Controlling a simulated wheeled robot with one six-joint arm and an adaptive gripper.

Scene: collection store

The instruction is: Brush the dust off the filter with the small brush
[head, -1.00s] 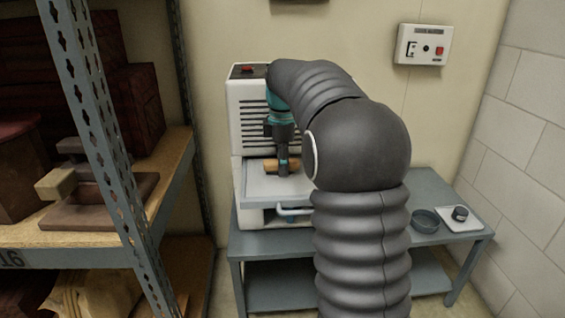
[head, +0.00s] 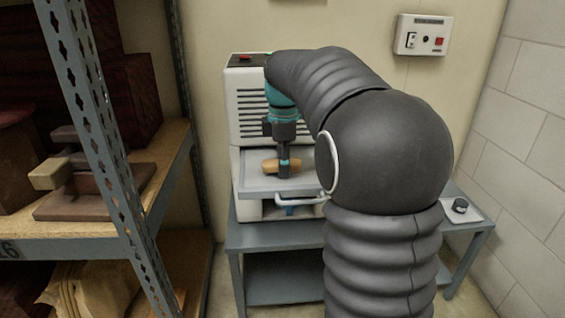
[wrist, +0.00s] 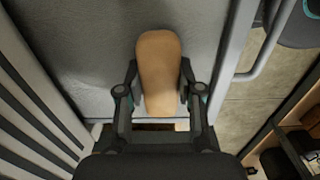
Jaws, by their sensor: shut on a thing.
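The small brush, with its tan wooden body (head: 270,166), is held in my gripper (head: 284,172). In the wrist view the brush (wrist: 158,65) lies between the two fingers of my gripper (wrist: 158,88), which are shut on it. The brush is over the flat grey panel (wrist: 85,45) in the drawn-out tray of the white machine, which I take to be the filter. The panel also shows in the head view (head: 252,182). The bristles are hidden under the brush body, so I cannot tell whether they touch the panel. No dust is clear to see.
The white machine (head: 245,130) stands on a grey table (head: 245,235) against the wall. A white plate with a dark knob (head: 460,206) is at the right. A loaded shelf (head: 100,240) stands close on the left.

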